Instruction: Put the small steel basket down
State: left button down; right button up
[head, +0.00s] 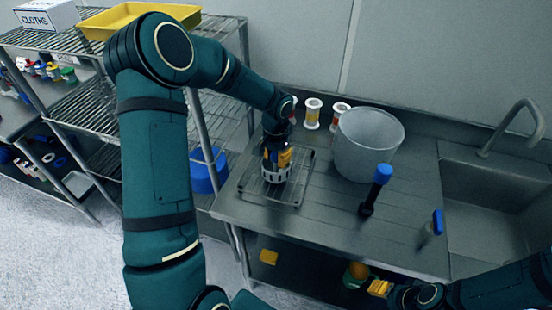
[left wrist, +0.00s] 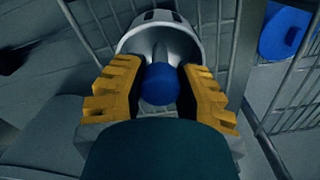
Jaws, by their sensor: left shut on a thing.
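The small steel basket (head: 275,175), pale with slots around its side, is upright at the wire rack (head: 302,190) on the left end of the steel counter. In the left wrist view the basket (left wrist: 158,24) shows its rim and inside, with a blue knob (left wrist: 160,85) in front. My left gripper (head: 278,158) points down over the basket; its yellow fingers (left wrist: 160,92) are shut on the basket by its blue knob. I cannot tell whether the basket's bottom touches the rack. My right gripper (head: 379,288) is low at the counter's front edge, its opening unclear.
A grey bucket (head: 368,145) stands right of the rack, with spools (head: 312,113) behind. A blue-topped dark tool (head: 376,188) and a blue-topped item (head: 435,224) stand nearer the sink (head: 500,205). Wire shelving (head: 90,120) is at left.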

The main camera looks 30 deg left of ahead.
pick_arm(q)
jog(key=shift+f, duration=0.25)
jog(key=shift+f, duration=0.2)
jog(key=c, duration=0.7)
grip_release()
jog(key=shift+c, duration=0.2)
jog(key=shift+r, duration=0.1)
jog(key=shift+r, duration=0.2)
notch_tip(320, 180, up, 12)
jog(key=shift+f+p, duration=0.1)
jog(key=shift+p, duration=0.4)
